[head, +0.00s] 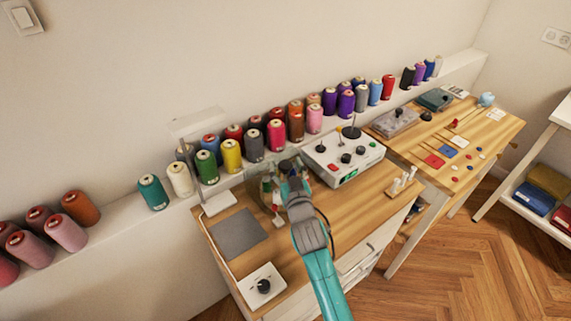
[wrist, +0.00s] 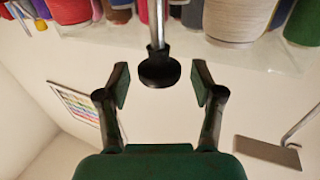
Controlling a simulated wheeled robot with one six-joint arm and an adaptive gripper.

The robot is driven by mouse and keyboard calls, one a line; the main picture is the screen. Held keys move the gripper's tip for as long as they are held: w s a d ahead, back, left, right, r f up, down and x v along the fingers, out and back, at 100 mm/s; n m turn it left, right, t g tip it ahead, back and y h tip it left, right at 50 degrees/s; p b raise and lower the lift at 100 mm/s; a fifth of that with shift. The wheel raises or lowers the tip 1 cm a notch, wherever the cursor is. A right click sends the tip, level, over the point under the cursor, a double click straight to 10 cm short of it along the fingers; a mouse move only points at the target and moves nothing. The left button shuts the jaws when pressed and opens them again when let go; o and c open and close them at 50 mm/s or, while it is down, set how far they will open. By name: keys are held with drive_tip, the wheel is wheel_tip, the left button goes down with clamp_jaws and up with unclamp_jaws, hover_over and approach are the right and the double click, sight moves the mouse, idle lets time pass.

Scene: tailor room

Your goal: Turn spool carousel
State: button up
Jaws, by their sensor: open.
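The spool carousel (head: 264,194) stands on the near wooden table, partly hidden behind my gripper (head: 287,168) and arm in the head view. In the wrist view, which appears upside down, a black knob (wrist: 160,70) sits on the end of a metal rod (wrist: 156,25). Several coloured thread spools and a clear plate (wrist: 285,60) of the carousel show around the rod. My gripper (wrist: 162,84) is open, with one finger on each side of the knob. Small gaps show between the fingers and the knob, so I see no contact.
A white control box (head: 345,155) stands right of my gripper. A grey mat (head: 238,234) and a white dial box (head: 262,287) lie left of my arm. Thread spools line the wall ledge (head: 213,190) behind. A second wooden table (head: 480,140) stands further right.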

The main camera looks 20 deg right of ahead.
drive_tip(key=shift+w+d, duration=0.1)
drive_tip(key=shift+w, duration=0.5)
clamp_jaws()
